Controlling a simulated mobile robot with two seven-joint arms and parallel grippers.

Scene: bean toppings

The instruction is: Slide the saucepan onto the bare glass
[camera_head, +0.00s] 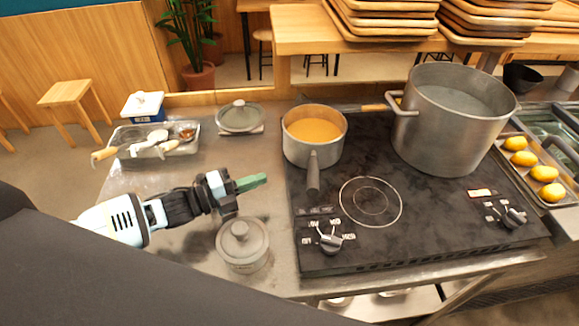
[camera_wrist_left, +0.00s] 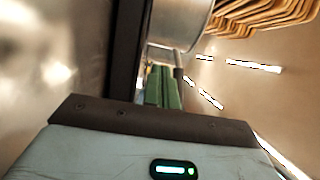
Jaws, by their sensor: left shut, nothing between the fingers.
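The saucepan (camera_head: 298,153) is a metal pan with orange-brown contents. It stands upright at the back left of the black glass hob (camera_head: 350,247), its dark handle (camera_head: 313,172) pointing to the front. Bare glass with a ringed cooking zone (camera_head: 371,202) lies to its front right. My left gripper (camera_head: 253,182) has green fingers, shut and empty, left of the handle and apart from it in the head view. In the left wrist view the fingers (camera_wrist_left: 163,88) show below the pan's wall (camera_wrist_left: 180,22). My right gripper is not in view.
A large stockpot (camera_head: 447,130) stands at the hob's back right. A lidded pot (camera_head: 243,247) is close in front of my left gripper. Knobs (camera_head: 330,243) line the hob's front. A lid (camera_head: 239,117) and a utensil tray (camera_head: 185,148) lie at the back left.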

